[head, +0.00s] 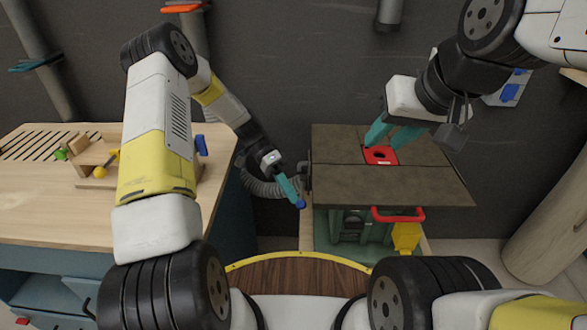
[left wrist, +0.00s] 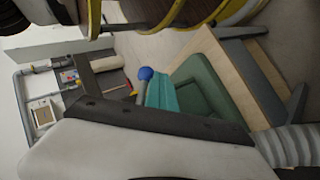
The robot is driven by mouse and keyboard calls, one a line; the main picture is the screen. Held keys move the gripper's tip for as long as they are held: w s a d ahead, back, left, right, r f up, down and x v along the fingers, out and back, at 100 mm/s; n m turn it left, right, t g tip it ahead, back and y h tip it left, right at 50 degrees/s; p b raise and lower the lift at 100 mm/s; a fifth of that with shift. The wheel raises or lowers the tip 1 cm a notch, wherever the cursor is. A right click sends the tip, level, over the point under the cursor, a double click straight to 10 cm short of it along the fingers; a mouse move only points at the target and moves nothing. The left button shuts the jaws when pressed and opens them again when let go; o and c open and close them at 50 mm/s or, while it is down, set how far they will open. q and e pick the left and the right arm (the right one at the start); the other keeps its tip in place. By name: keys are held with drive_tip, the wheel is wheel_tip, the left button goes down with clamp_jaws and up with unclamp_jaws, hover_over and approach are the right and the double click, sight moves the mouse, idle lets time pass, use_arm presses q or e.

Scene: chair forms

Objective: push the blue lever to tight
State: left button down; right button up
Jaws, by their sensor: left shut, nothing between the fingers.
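The blue lever's round knob (head: 301,204) shows in the head view just beyond the tip of my left gripper, left of the machine. In the left wrist view the blue knob (left wrist: 146,73) sits on a short grey rod, beside the teal fingers. My left gripper (head: 290,190) is shut with nothing between its fingers; it points down at the knob. Whether it touches the knob I cannot tell. The lever's base and any tight mark are hidden. My right gripper (head: 391,138) is open and empty above the machine's red insert (head: 380,155).
The machine's brown top (head: 420,187) stands right of my left gripper, on a green body (head: 343,228) with a red handle (head: 398,214). A ribbed grey hose (head: 262,186) runs behind my left gripper. A wooden workbench (head: 40,200) with small parts stands left.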

use_arm(q)
drive_tip(key=shift+s+r+n+g+h, duration=0.25)
drive_tip(key=shift+s+r+n+g, duration=0.25)
drive_tip(key=shift+g, duration=0.4)
drive_tip(key=shift+s+r+n+g+h, duration=0.3)
drive_tip(key=shift+s+r+g, duration=0.25)
drive_tip(key=shift+g, duration=0.35)
drive_tip(key=shift+r, duration=0.2)
drive_tip(key=shift+f, duration=0.1)
